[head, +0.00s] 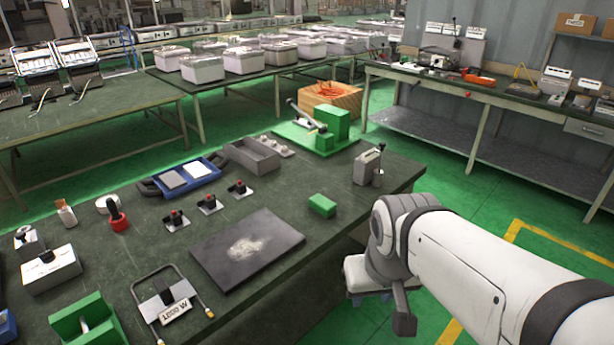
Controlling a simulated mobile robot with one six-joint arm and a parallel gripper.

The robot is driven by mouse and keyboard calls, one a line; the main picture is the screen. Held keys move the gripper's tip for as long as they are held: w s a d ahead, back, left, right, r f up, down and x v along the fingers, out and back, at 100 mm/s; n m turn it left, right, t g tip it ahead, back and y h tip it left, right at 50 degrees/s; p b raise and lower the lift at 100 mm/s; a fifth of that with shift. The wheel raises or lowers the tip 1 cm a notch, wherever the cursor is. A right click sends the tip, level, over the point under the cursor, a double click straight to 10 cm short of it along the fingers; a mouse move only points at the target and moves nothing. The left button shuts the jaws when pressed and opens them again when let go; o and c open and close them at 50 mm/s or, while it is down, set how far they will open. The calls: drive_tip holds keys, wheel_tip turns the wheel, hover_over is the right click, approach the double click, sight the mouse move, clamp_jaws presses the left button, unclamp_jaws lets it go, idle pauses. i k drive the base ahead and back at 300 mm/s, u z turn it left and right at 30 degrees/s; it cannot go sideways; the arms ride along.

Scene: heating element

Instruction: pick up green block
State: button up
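The green block (321,206) is a small bright green box lying on the dark green worktable (345,222), near its right edge. Nothing touches it. My white and grey arm comes in from the lower right. Its bent joint is just right of the table edge, to the right of and nearer than the block. A dark grey piece (403,316) hangs below the arm and may be part of my gripper. The fingers cannot be made out, so their opening is unclear. My gripper is apart from the block.
A dark square plate (225,265) lies left of the block. A grey metal device (368,168) stands behind it to the right, and a green press (322,132) farther back. Small switches (208,203) lie to the left. The tabletop around the block is clear.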

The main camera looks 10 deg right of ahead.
sight(321, 205)
drive_tip(key=i, duration=0.9)
drive_tip(key=u, duration=0.05)
